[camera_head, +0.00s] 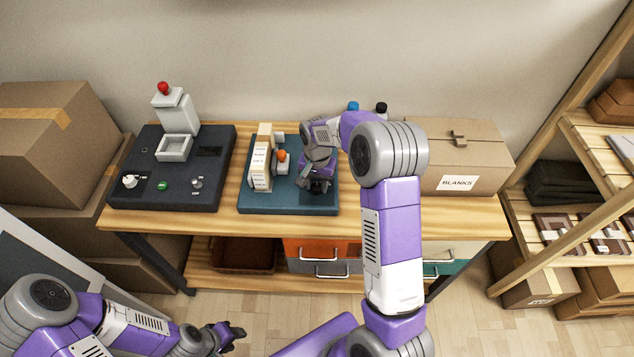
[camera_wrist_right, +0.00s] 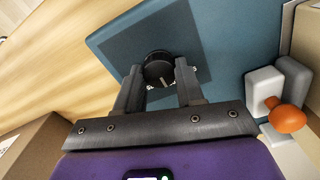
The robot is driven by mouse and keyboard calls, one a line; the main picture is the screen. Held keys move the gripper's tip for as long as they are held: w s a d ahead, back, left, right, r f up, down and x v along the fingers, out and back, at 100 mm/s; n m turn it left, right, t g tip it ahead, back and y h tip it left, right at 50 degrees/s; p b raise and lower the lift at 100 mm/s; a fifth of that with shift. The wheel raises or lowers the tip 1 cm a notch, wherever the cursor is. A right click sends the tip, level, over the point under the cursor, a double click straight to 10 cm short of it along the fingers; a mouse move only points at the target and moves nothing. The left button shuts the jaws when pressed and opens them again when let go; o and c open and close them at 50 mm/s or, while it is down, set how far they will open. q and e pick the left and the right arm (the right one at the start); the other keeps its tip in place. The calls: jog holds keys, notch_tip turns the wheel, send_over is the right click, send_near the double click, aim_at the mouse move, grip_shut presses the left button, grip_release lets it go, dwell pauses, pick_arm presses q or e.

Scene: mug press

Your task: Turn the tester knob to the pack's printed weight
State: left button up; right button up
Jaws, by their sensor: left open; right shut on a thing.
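The tester is a teal base (camera_head: 285,206) on the wooden table. Its black round knob (camera_wrist_right: 157,68) has a pale pointer line and shows in the right wrist view; the dial marks around it are mostly hidden by my fingers. My right gripper (camera_head: 318,188) is over the front right of the teal base, with its fingers shut on both sides of the knob. Upright cream blocks with printed lines (camera_head: 261,165) stand at the left of the base; the print is too small to read. I cannot tell which thing is the pack. My left gripper (camera_head: 236,335) is open and empty, low in front of the table.
An orange-topped grey lever (camera_head: 281,157) stands beside the cream blocks. A dark press unit (camera_head: 185,150) with a white knob and green button is at the left. A cardboard box marked BLANKS (camera_head: 462,160) stands at the right. Shelves (camera_head: 585,150) stand further right.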

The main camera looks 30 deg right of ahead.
aim_at(317, 186)
dwell(0.4)
jog(key=o, duration=1)
jog(key=shift+o, duration=0.2)
notch_tip(317, 186, up, 8)
jog(key=shift+f+p, duration=0.2)
jog(key=shift+p, duration=0.65)
